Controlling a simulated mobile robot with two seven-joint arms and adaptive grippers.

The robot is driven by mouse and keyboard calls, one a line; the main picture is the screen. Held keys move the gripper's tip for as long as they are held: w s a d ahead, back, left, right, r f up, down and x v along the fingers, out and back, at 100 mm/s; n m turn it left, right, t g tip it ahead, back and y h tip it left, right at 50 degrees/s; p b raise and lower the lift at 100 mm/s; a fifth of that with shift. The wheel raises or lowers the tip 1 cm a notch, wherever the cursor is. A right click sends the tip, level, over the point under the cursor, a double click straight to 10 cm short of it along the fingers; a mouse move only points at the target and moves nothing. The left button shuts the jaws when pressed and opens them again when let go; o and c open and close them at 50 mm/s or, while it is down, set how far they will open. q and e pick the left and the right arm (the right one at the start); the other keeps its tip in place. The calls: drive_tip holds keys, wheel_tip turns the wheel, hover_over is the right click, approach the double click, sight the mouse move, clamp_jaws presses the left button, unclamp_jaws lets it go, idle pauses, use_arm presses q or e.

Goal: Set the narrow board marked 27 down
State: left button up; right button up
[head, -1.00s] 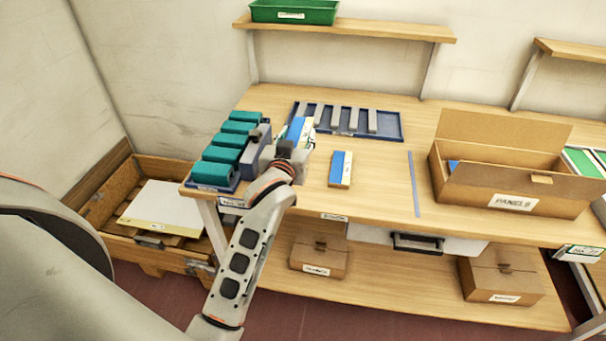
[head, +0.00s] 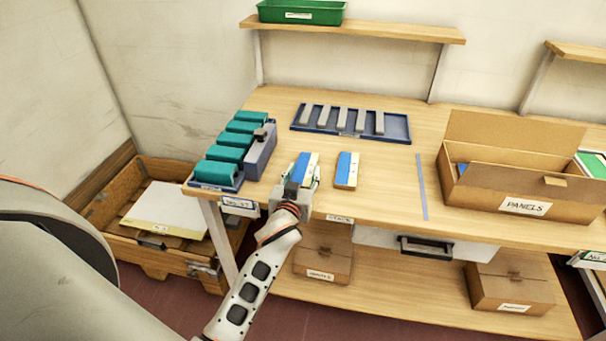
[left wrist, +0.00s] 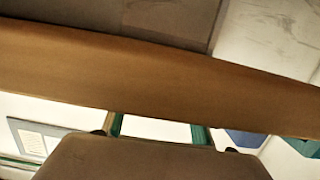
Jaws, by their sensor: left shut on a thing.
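My left gripper (head: 296,188) is shut on a narrow blue and cream board (head: 306,166) at the front edge of the bench, in the head view. The gripper hides the board's near end. No number can be read on it, and I cannot tell whether it touches the bench top (head: 385,205). A similar blue and cream board (head: 346,170) lies flat just to its right, with a small gap between. In the left wrist view, a brown band (left wrist: 160,80) crosses the picture; I cannot tell what it is. My right gripper is not in view.
Teal blocks (head: 225,155) and a grey-purple block (head: 260,152) stand at the left. A blue tray with grey bars (head: 395,128) lies behind. A blue strip (head: 421,187) and an open panels carton (head: 525,207) are to the right.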

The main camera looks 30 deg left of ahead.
use_arm(q)
drive_tip(key=shift+f, duration=0.15)
drive_tip(key=o, duration=1.1)
drive_tip(key=shift+o, duration=0.2)
